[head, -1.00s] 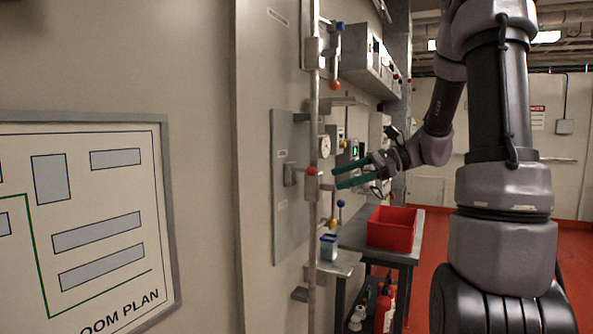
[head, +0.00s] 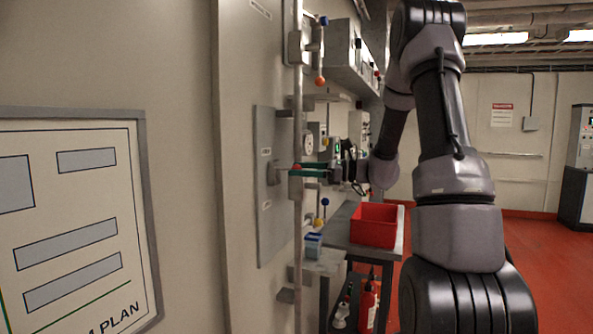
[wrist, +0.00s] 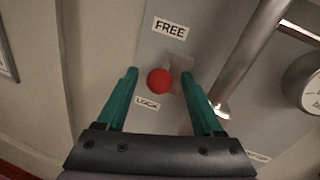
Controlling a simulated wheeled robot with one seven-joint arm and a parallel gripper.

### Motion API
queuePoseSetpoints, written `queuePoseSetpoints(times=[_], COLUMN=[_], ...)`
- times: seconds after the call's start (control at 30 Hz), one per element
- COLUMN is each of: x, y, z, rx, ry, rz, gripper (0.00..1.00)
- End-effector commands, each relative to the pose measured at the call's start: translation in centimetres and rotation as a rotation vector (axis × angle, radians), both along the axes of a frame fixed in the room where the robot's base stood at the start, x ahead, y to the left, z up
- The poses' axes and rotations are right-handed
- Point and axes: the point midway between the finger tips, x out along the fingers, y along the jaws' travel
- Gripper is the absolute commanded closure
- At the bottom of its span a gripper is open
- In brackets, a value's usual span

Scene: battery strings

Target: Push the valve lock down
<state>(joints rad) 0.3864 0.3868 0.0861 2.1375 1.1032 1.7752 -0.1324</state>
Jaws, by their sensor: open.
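The valve lock is a short grey lever (head: 273,174) on a grey wall panel (head: 266,225), ending in a red ball knob (wrist: 160,80). In the wrist view the panel carries a FREE label (wrist: 169,28) above the knob and a LOCK label (wrist: 147,103) below it. My gripper (head: 295,170) is open in front of the panel, its green fingers level with the knob. In the wrist view the knob lies between the two open fingertips, with space on both sides; I cannot tell whether either finger touches it.
A vertical metal pipe (head: 297,90) runs close beside the lever. An orange-tipped handle (head: 320,80) is above. A blue cup (head: 313,245) stands on a small shelf below. A red bin (head: 374,226) sits on a cart to the right. A room plan hangs at left.

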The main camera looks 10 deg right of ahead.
Motion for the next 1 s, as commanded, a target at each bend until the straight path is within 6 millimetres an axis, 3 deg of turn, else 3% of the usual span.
queuePoseSetpoints(times=[0.13, 0.43, 0.6, 0.63, 1.0], x=[0.43, 0.53, 0.52, 0.53, 0.51], y=[1.00, 1.14, 1.13, 1.13, 1.12], z=[-0.03, -0.02, -0.01, -0.02, -0.02], rx=[-0.001, 0.000, 0.000, 0.000, 0.000], ry=[0.001, 0.001, 0.001, 0.001, 0.001], rz=[0.001, -0.001, -0.001, -0.001, -0.001], gripper=[0.31, 0.31, 0.97, 1.00, 1.00])
